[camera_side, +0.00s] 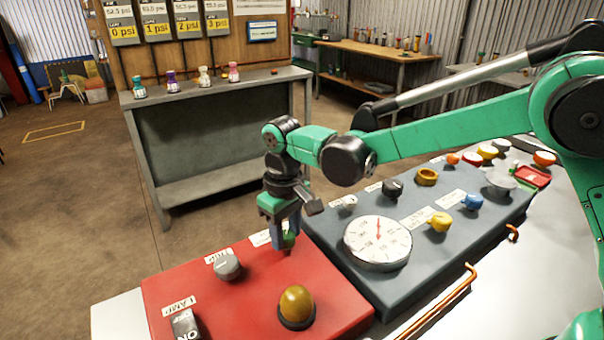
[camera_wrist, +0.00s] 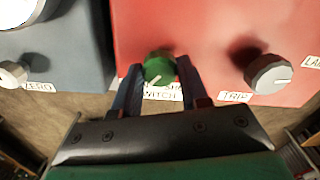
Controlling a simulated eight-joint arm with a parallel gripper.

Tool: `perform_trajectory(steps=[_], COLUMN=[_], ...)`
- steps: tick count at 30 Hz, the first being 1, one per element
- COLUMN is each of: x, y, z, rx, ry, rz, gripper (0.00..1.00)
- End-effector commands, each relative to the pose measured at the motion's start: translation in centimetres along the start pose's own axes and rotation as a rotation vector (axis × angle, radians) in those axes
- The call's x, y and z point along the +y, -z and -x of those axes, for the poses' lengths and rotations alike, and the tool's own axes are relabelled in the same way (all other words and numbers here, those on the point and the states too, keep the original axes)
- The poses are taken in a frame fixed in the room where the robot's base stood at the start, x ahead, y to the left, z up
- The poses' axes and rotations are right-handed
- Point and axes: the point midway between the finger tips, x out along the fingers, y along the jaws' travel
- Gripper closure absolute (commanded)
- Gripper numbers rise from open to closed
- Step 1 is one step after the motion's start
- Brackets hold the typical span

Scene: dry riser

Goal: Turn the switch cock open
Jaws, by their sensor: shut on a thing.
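The switch cock is a round green knob (camera_wrist: 159,69) with a pale pointer mark, on the far edge of a red panel (camera_side: 250,284). Its label (camera_wrist: 162,93) is partly covered in the wrist view, with "WITCH" readable. My gripper (camera_side: 285,240) reaches down from above, and its blue fingers (camera_wrist: 155,82) stand one on each side of the knob, shut on it. In the side view the green knob (camera_side: 289,240) is mostly hidden behind the fingers. The pointer mark slants toward the lower left in the wrist view.
A grey trip knob (camera_side: 227,266), an amber lamp dome (camera_side: 296,304) and a lamp rocker switch (camera_side: 185,324) share the red panel. A dark panel with a white gauge (camera_side: 377,242) and several knobs stands to the right. A copper rail (camera_side: 440,304) runs along its near side.

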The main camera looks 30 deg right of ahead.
Motion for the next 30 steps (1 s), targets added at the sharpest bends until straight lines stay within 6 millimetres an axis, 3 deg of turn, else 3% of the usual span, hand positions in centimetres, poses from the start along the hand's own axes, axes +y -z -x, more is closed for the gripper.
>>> perform_trajectory(steps=[10,26,27,29,30], x=[0.01,0.01,0.01,0.01,0.01], y=[-0.02,-0.01,-0.01,0.0,0.0], z=[0.02,0.02,0.02,0.01,0.01], rx=[-0.001,0.0,0.0,0.0,0.0], ry=[0.0,0.0,0.0,0.0,0.0], rz=[-0.127,-0.147,-0.147,-0.147,-0.146], gripper=[1.0,1.0,0.5,0.33,0.29])
